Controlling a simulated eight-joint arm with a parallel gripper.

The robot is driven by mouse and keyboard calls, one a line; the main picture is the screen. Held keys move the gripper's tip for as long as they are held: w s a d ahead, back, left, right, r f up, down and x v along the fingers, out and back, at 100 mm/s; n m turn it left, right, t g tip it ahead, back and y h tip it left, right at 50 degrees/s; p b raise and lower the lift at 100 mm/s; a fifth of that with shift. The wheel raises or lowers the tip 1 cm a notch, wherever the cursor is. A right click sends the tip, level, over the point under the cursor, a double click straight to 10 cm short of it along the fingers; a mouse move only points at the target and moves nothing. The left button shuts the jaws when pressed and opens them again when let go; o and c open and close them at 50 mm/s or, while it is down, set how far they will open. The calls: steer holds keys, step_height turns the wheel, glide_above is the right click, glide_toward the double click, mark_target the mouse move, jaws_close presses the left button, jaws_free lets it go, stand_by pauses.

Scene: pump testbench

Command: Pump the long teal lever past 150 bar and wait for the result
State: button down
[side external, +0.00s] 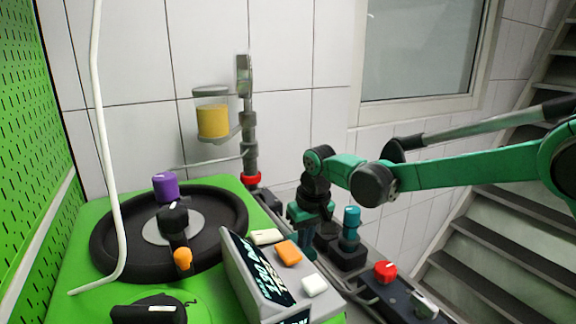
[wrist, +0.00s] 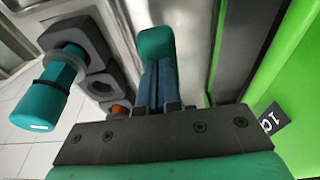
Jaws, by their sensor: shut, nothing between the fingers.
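A teal cylindrical handle (side external: 351,217) stands upright from a black block to the right of my gripper in the side view. In the wrist view the teal handle (wrist: 48,92) is at the left, beside a dark grey block. I cannot tell if it is the long lever. My gripper (side external: 306,246) points down between the green bench and this handle, apart from the handle. In the wrist view my gripper (wrist: 157,45) has its fingers together, with nothing between them. The slanted display (side external: 258,272) shows text that I cannot read clearly.
A black handwheel (side external: 107,240) with a purple knob (side external: 165,186) lies on the green bench at the left. An orange button (side external: 289,253) and a white button (side external: 314,286) sit by the display. A red knob (side external: 385,271) is at the right. A yellow-filled cup (side external: 213,121) stands behind.

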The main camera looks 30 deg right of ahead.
steer(key=shift+r, duration=0.15)
steer(key=shift+w+r, duration=0.2)
steer(key=shift+r, duration=1.4)
steer(key=shift+w+r, duration=0.2)
steer(key=shift+r, duration=1.4)
steer(key=shift+f, duration=0.1)
steer(key=shift+s+f, duration=0.15)
steer(key=shift+f, duration=1.15)
steer(key=shift+r, duration=1.5)
